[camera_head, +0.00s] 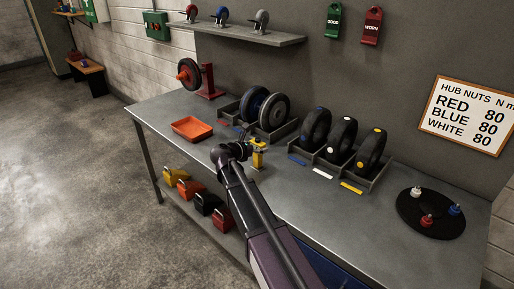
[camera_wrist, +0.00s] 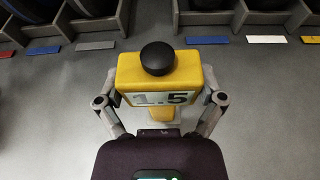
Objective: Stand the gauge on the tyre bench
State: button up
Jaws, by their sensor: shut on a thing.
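The gauge (camera_head: 258,158) is yellow with a black round knob on top. In the wrist view the gauge (camera_wrist: 137,70) shows a pale display reading what looks like 1.5, partly covered. My gripper (camera_head: 250,150) is shut on it, with one finger on each side. The gauge looks upright over the middle of the tyre bench (camera_head: 350,225), a grey metal-topped table. Its lower end is mostly hidden in the wrist view, and I cannot tell whether it touches the top.
Behind the gauge stand racks of wheels (camera_head: 342,137) with coloured strips in front. An orange tray (camera_head: 192,128) lies to the left. A black turntable (camera_head: 428,218) with small pieces is at the right. Bare bench top lies between the gauge and turntable.

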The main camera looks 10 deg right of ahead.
jog(key=o, duration=1)
jog(key=shift+f, duration=0.1)
jog(key=shift+c, duration=0.2)
jog(key=shift+r, duration=0.25)
jog(key=p+v, duration=0.3)
jog(key=v, duration=0.9)
jog(key=shift+p, duration=0.4)
jog(key=shift+f, duration=0.1)
